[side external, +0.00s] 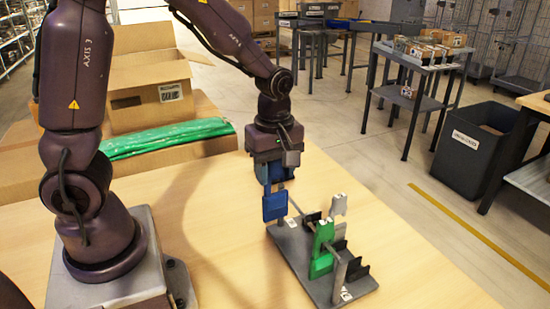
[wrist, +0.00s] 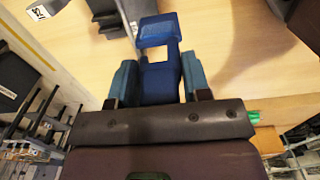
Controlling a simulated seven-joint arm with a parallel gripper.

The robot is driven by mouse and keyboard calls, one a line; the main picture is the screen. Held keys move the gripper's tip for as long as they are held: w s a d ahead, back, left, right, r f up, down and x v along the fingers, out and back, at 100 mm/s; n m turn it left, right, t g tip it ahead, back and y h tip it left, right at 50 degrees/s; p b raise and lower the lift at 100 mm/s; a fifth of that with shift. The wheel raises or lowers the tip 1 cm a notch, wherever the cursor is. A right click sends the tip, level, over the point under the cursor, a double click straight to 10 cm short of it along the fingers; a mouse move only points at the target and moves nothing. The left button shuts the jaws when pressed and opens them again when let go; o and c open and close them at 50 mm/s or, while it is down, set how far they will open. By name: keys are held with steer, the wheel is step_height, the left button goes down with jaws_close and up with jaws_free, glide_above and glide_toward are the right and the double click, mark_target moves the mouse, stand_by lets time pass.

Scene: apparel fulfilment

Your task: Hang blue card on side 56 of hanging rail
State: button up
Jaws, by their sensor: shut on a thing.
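My gripper (side external: 271,174) is shut on the blue card (side external: 275,207), which hangs below the fingers, upright, near the rear left end of the rack. In the wrist view the card (wrist: 160,62) sits between the two teal fingers (wrist: 160,80), with a square opening in its upper part. The hanging rail (side external: 307,222) is a thin grey bar above a dark grey base plate (side external: 288,251). The card appears close beside the rail's far end; contact cannot be told. White labels mark the base's ends, but their numbers are not readable in the side view.
A cardboard box (side external: 145,90) and green packaged goods (side external: 165,137) lie behind. The wooden table (side external: 225,250) is clear left of the rack.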

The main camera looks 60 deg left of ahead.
mark_target(277, 193)
steer(key=shift+f, duration=2.75)
steer(key=shift+w+f, duration=0.15)
steer(key=shift+w, duration=1.9)
steer(key=shift+f, duration=0.5)
steer(key=o, duration=1.2)
steer(key=shift+o, duration=0.2)
